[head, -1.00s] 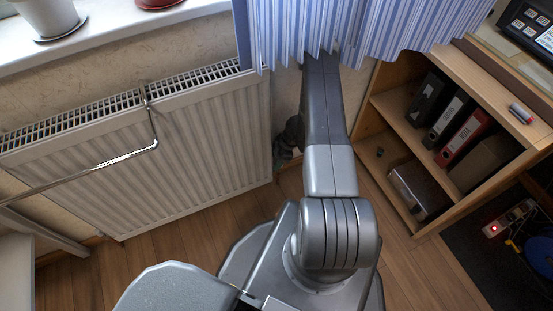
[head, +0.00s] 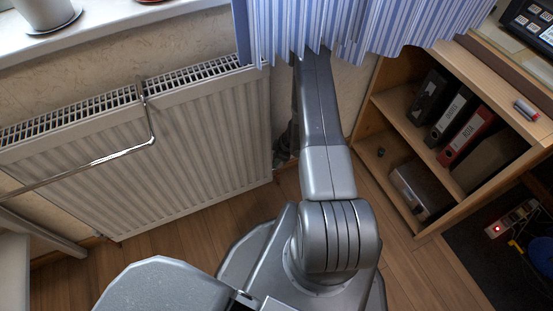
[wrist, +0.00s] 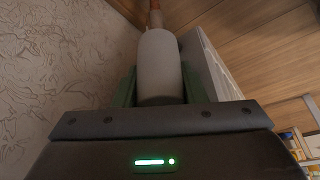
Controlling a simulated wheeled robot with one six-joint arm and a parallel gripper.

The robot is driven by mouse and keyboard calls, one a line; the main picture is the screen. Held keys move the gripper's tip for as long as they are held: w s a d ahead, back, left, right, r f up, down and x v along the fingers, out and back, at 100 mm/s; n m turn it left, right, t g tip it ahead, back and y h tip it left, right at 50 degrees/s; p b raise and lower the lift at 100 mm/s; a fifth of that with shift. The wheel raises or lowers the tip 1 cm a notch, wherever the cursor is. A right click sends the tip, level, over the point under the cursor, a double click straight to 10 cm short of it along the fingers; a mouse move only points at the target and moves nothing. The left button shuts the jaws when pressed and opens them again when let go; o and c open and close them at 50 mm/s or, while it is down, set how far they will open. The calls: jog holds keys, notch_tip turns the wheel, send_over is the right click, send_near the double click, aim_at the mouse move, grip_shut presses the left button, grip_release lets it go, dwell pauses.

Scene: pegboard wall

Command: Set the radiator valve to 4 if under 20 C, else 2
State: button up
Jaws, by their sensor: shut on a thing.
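In the wrist view, my gripper (wrist: 158,88) is shut on the radiator valve's knob (wrist: 159,60), a pale grey rounded cylinder between the two green fingers. A copper-coloured pipe (wrist: 155,18) shows beyond the knob. No numbers on the knob can be read from here. The white ribbed radiator (head: 150,150) stands under the window sill in the head view, and its side (wrist: 208,65) lies just right of the knob in the wrist view. My arm and the curtain hide the gripper and valve in the head view. No thermometer reading is visible.
A blue striped curtain (head: 345,28) hangs over my arm. A metal towel rail (head: 100,160) sits in front of the radiator. A wooden shelf (head: 397,105) with binders stands at the right. A power strip (head: 512,217) lies on a dark mat. Wooden floor is open between.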

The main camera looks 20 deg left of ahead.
dwell(0.3)
jog(key=o, duration=1)
jog(key=shift+s, duration=0.1)
